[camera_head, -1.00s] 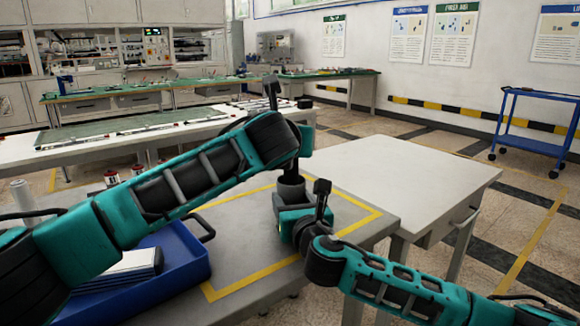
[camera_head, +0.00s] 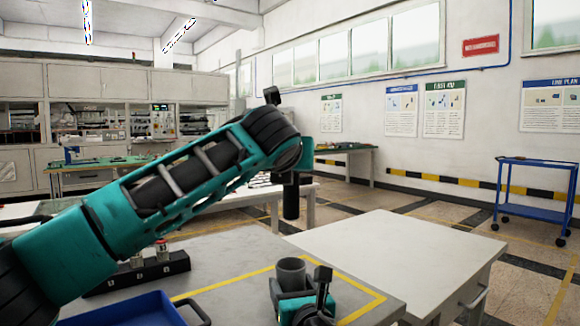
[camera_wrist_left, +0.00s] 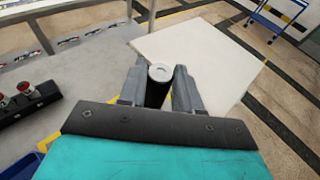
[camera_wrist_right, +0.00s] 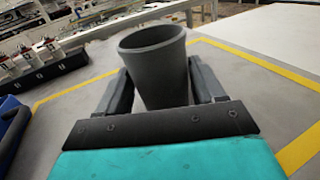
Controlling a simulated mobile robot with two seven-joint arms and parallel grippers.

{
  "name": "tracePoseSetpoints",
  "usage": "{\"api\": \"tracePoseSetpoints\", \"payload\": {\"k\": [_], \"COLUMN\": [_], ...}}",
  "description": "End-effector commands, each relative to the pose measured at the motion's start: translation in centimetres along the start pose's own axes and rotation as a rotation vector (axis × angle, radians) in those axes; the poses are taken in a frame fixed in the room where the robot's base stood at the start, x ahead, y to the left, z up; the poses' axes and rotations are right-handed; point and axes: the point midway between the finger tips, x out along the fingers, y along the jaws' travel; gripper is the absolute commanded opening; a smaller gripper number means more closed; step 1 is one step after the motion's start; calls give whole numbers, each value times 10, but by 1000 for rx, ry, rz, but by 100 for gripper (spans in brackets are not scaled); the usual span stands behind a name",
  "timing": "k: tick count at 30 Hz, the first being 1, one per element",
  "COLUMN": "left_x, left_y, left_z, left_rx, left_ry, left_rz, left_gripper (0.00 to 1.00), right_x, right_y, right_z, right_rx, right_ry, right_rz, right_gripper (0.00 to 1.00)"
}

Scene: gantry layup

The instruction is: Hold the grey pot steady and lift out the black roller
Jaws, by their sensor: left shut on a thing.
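The black roller (camera_head: 291,204) hangs upright from my left gripper (camera_head: 291,184), above and clear of the grey pot. In the left wrist view the roller (camera_wrist_left: 158,88) stands between the two fingers with its pale round end showing, and the fingers are closed on it. The grey pot (camera_head: 291,272) stands upright on the grey table, and its open mouth shows. In the right wrist view the pot (camera_wrist_right: 160,72) is between the fingers of my right gripper (camera_wrist_right: 162,78), which meet its sides. Its base is hidden by the gripper.
Yellow tape (camera_head: 367,310) marks the grey table around the pot. A blue tray (camera_head: 130,310) and a black holder (camera_head: 140,276) with red-and-white containers lie to the left. A white table (camera_head: 400,250) with a clear top adjoins on the right. A blue cart (camera_head: 535,200) stands farther off.

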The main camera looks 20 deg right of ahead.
Motion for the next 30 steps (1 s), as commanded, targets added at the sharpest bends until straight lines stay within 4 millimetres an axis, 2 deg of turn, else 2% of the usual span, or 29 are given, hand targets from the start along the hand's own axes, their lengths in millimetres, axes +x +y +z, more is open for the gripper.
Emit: {"api": "tracePoseSetpoints", "payload": {"k": [1, 6, 17, 23, 30], "left_x": [0, 0, 0, 0, 0], "left_y": [0, 0, 0, 0, 0], "left_z": [1, 0, 0, 0, 0], "left_rx": [0, 0, 0, 0, 0], "left_ry": [-2, -2, -2, -2, -2], "left_rz": [0, 0, 0, 0, 0], "left_gripper": [0, 0, 0, 0, 0], "right_x": [0, 0, -5, -33, -80], "right_y": [0, 0, 0, 0, 0], "right_z": [0, 0, 0, 0, -1], "right_rx": [0, 0, -1, -1, -1], "right_ry": [0, 0, -1, 0, 1], "right_rz": [0, 0, 1, 2, 2], "right_gripper": [73, 89, 90, 90, 90]}}
